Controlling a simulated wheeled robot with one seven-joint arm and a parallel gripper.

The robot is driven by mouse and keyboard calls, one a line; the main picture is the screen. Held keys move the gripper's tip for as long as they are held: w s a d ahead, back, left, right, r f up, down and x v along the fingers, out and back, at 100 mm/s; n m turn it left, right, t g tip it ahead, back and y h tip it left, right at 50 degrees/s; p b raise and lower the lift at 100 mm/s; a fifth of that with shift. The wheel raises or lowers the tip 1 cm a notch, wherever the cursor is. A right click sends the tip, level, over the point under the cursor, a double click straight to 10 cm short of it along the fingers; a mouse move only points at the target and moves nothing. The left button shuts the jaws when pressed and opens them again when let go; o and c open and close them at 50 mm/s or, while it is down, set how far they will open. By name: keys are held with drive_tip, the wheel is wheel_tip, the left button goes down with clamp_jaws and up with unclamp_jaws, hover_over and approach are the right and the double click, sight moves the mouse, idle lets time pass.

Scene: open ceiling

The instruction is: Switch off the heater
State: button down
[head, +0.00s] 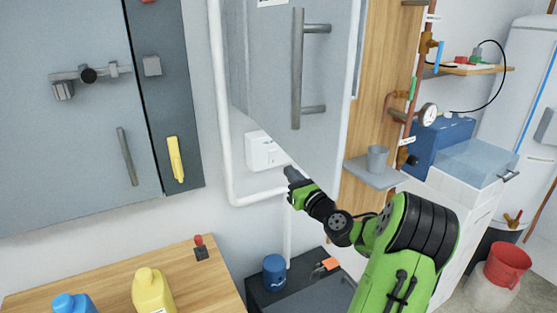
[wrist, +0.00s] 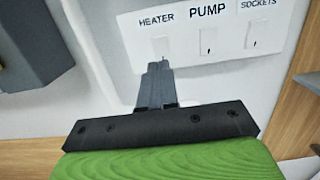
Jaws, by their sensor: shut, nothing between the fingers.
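A white switch panel (wrist: 222,40) fills the upper right of the wrist view, with switches labelled HEATER, PUMP and SOCKETS. The heater switch (wrist: 161,47) is the leftmost and sits just beyond my fingertips. The pump switch (wrist: 207,41) and the sockets switch (wrist: 252,35) are to its right. My gripper (wrist: 159,66) is shut and empty, its tips at or close to the lower part of the heater switch; I cannot tell whether they touch. In the head view the same panel (head: 262,151) is on the wall, just beyond my gripper (head: 290,171).
A wooden table (head: 206,278) with bottles and a small red-topped switch stands lower left. A dark cabinet (head: 262,297) carries a blue can (head: 274,273).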

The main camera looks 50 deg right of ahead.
sight(274, 154)
drive_tip(key=x, duration=0.7)
drive_tip(key=shift+w+d, duration=0.1)
drive_tip(key=shift+w, duration=0.25)
drive_tip(key=shift+r, duration=0.1)
